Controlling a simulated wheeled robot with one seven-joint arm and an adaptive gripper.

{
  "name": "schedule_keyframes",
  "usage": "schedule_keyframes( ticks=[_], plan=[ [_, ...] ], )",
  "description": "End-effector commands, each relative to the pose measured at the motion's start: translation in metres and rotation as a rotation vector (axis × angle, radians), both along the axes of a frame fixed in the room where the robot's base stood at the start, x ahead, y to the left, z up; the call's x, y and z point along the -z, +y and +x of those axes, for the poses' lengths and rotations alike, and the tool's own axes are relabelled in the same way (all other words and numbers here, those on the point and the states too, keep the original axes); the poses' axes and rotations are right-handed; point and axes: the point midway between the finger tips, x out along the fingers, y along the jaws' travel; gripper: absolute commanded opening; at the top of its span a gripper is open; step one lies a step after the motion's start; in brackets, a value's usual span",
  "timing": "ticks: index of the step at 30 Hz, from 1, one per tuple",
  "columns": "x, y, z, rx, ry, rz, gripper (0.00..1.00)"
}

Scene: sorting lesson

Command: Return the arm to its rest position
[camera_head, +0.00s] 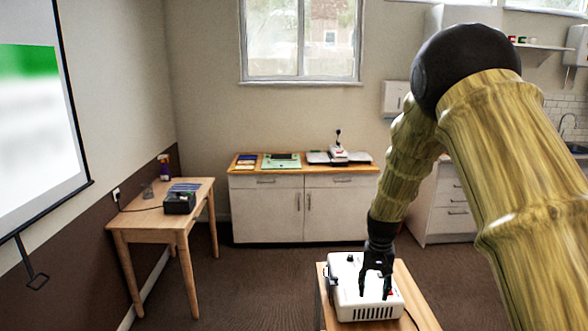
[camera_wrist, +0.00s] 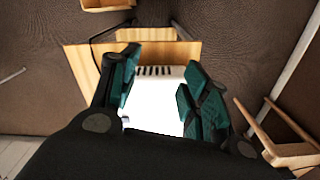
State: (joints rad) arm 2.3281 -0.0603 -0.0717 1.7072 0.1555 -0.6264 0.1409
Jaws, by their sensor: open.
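My arm reaches in from the right of the head view and bends down to my gripper (camera_head: 375,288). The gripper points down over a white appliance (camera_head: 349,272) with dark vent slots on its front, on a small wooden table (camera_head: 415,297). In the wrist view my gripper (camera_wrist: 157,95) has its two fingers spread apart, with nothing held between them. The white appliance (camera_wrist: 155,108) shows below and between the fingers. I cannot tell how far the fingertips are from its top.
A wooden table (camera_head: 140,218) with a dark box (camera_head: 180,203) stands at the left. A white cabinet (camera_head: 285,205) with several items on top is under the window. A projection screen (camera_head: 30,130) hangs at left. The carpet (camera_head: 262,272) between the tables is clear.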

Motion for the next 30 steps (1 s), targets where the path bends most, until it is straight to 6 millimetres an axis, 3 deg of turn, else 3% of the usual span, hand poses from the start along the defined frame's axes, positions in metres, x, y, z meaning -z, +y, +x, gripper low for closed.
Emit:
schedule_keyframes(
  ticks=[8, 14, 17, 23, 30],
  plan=[
    [0.056, -0.004, -0.022, -0.012, 0.010, -0.009, 0.46],
    [0.099, -0.008, -0.057, -0.028, 0.003, -0.018, 0.46],
    [0.134, -0.010, -0.079, -0.041, 0.008, -0.024, 0.46],
    [0.223, -0.014, -0.147, -0.078, 0.019, -0.035, 0.46],
    [0.306, -0.014, -0.258, -0.135, 0.022, -0.035, 0.46]
  ],
)
